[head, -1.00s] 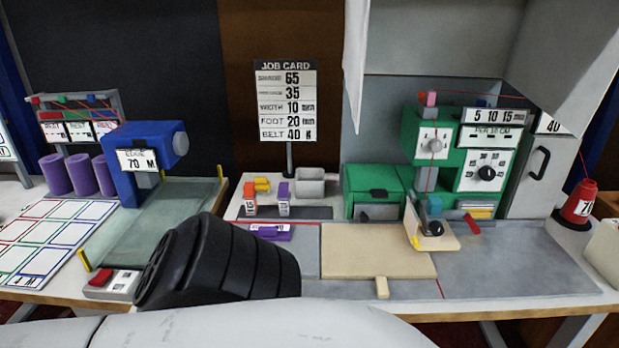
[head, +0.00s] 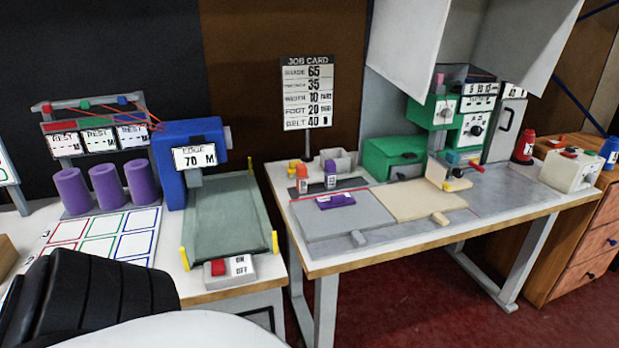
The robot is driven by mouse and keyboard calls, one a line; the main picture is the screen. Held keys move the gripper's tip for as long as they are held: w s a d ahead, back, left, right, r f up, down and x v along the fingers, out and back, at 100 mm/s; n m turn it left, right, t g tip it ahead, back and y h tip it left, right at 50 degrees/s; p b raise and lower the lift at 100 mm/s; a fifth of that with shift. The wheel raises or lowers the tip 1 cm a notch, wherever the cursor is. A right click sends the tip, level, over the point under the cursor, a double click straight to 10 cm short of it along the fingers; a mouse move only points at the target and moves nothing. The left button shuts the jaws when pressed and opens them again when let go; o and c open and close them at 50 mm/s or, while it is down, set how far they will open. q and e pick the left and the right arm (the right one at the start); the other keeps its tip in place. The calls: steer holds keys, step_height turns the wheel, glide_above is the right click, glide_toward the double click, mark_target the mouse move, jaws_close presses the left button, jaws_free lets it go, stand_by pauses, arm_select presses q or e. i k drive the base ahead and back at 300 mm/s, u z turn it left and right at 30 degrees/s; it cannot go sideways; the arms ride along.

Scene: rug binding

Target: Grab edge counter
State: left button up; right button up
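A blue machine (head: 185,140) with a white display reading "EDGE 70 M" (head: 194,157) stands on the left table, over a grey-green belt (head: 228,215). A box with a red button and ON/OFF labels (head: 231,269) sits at the belt's front end. Neither gripper shows in the head view. A black ribbed part and a white rounded part at the lower left look like my own body and cover part of the left table.
A job card (head: 307,92) stands behind. Wooden drawers (head: 585,240) are at the right.

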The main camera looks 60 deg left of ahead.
mark_target(338, 200)
steer(key=u, duration=1.8)
